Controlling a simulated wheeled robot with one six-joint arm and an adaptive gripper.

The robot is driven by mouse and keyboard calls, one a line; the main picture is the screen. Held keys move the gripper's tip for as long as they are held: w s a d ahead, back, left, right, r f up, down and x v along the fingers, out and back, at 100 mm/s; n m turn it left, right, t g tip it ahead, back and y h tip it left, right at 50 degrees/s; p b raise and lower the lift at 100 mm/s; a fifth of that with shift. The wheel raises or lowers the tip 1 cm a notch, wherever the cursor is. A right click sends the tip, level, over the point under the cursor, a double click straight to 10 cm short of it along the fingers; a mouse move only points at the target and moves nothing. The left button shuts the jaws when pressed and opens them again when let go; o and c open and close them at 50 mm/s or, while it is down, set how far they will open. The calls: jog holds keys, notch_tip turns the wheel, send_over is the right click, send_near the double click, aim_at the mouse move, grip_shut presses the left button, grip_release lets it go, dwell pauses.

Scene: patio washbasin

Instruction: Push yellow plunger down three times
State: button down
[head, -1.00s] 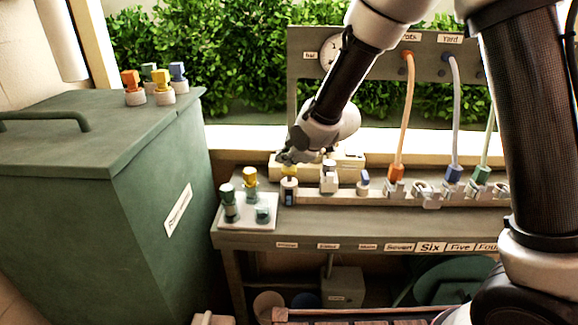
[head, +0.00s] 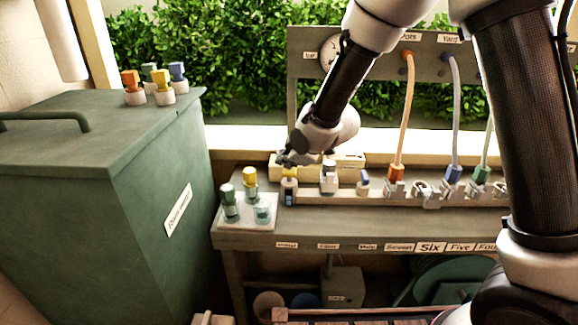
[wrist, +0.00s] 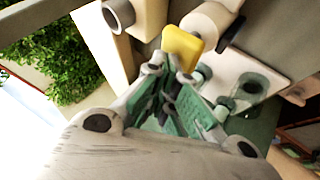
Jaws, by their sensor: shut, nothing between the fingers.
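The yellow plunger (head: 289,172) stands at the left end of the bench's fitting rail, right under my gripper (head: 284,160). In the wrist view its yellow cap (wrist: 182,48) sits at the end of a white cylinder, just beyond my fingertips (wrist: 170,66). My gripper is shut and empty. The fingertips are at or very near the cap; I cannot tell whether they touch it. My gripper hides part of the plunger's top in the head view.
A grey fitting (head: 328,177) and a blue-topped one (head: 363,181) stand to the right. A large green bin (head: 120,150) fills the left side.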

aim_at(287, 171)
jog(key=shift+f, duration=0.4)
dwell(0.3)
jog(key=shift+r, duration=1.3)
jog(key=shift+r, duration=2.9)
